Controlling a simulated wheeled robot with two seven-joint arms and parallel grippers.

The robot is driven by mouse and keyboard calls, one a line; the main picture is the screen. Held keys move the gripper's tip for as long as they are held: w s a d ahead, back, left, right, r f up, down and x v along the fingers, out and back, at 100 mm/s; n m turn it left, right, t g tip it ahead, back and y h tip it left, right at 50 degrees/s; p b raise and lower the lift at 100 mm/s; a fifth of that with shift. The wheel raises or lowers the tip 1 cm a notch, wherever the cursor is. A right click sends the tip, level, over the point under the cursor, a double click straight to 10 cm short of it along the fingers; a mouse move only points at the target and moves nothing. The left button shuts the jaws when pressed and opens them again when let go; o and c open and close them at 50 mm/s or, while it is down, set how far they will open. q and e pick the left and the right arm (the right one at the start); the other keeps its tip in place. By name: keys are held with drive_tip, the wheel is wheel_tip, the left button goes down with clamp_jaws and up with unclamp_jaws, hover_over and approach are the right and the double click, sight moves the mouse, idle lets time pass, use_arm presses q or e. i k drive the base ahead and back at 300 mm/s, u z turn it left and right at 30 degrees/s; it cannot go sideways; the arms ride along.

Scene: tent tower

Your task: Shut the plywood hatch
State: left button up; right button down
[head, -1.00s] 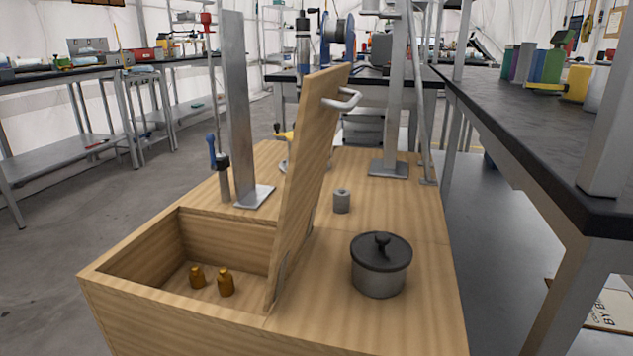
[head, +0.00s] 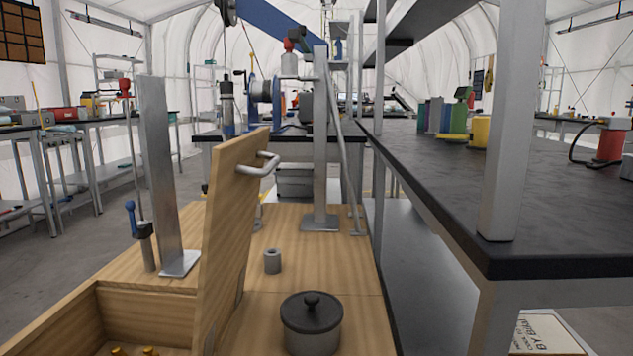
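The plywood hatch (head: 230,226) stands open, nearly upright and tilted a little to the right, on the right side of a box opening (head: 148,305) in the wooden bench top. A silver bar handle (head: 257,167) sits near the hatch's upper end, on its right face. Inside the opening, the tops of two small brass-coloured pieces (head: 150,351) show at the bottom edge of the view. Neither of my grippers is in view.
A lidded pot (head: 311,325) and a small grey cylinder (head: 272,261) stand on the bench top right of the hatch. A metal upright (head: 160,170) and a blue-handled tool (head: 144,235) stand behind the opening. A dark-topped table (head: 480,190) borders the right.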

sight(237, 169)
drive_tip(key=z, duration=0.2)
drive_tip(key=k, duration=0.7)
drive_tip(key=u, duration=1)
drive_tip(key=i, duration=0.5)
drive_tip(key=z, duration=0.05)
